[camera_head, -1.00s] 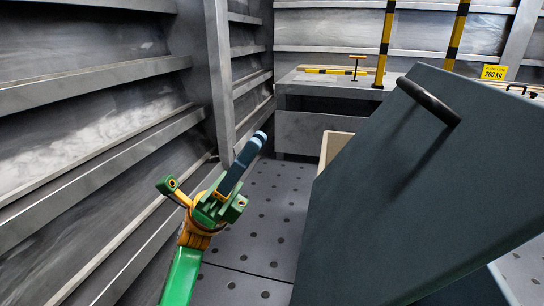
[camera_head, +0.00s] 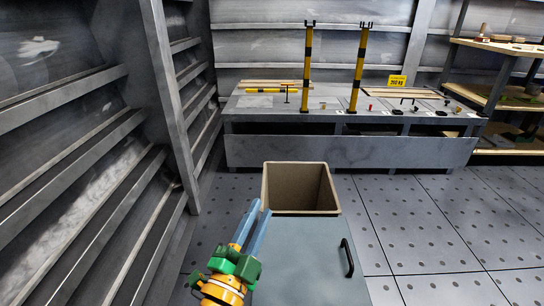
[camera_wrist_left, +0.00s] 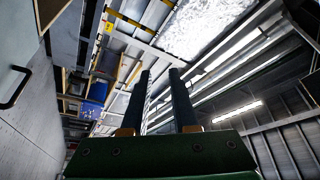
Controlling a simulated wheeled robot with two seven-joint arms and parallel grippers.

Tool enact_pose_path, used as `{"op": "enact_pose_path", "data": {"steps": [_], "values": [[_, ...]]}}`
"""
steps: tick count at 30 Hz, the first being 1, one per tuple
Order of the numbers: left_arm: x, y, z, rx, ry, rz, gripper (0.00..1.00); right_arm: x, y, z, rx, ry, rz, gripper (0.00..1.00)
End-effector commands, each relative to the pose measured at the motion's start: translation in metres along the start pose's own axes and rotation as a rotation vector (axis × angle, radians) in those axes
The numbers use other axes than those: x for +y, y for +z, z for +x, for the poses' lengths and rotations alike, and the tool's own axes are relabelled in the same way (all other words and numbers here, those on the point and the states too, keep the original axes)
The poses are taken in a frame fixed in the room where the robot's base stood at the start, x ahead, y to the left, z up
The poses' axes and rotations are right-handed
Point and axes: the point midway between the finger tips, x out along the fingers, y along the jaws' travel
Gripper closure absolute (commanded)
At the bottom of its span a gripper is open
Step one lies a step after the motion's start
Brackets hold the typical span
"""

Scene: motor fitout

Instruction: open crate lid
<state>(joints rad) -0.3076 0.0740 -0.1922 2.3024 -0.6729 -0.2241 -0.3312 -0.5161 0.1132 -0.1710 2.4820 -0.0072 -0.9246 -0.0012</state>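The crate (camera_head: 318,208) stands on the floor ahead of me in the head view, with its tan inside showing through an open top. Its grey lid (camera_head: 300,262) is swung clear of the opening, on the side nearer me. The lid's black handle (camera_head: 347,258) is along its right side. My left gripper (camera_head: 259,207) is left of the lid, near the crate's front left corner. In the left wrist view its two fingers (camera_wrist_left: 160,72) are apart with nothing between them. A grey panel with a black handle (camera_wrist_left: 15,88) shows at that view's left. My right gripper is out of view.
A ribbed metal wall (camera_head: 80,150) runs along the left. A grey bench (camera_head: 350,150) with yellow-black posts (camera_head: 307,65) stands behind the crate. Shelves (camera_head: 495,90) stand at the far right. The perforated floor (camera_head: 440,230) right of the crate is clear.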

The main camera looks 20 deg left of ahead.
Motion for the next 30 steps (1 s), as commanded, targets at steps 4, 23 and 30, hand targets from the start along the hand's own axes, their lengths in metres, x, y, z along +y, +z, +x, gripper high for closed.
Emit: {"op": "enact_pose_path", "data": {"steps": [4,23,30], "values": [[0.002,0.001,0.02,-0.006,0.002,-0.007,0.73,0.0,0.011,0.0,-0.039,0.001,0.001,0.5],[0.003,0.003,0.069,-0.007,0.004,-0.005,0.92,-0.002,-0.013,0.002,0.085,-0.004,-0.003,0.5],[0.003,0.003,0.069,-0.007,0.004,-0.005,1.0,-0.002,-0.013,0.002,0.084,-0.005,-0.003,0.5]]}}
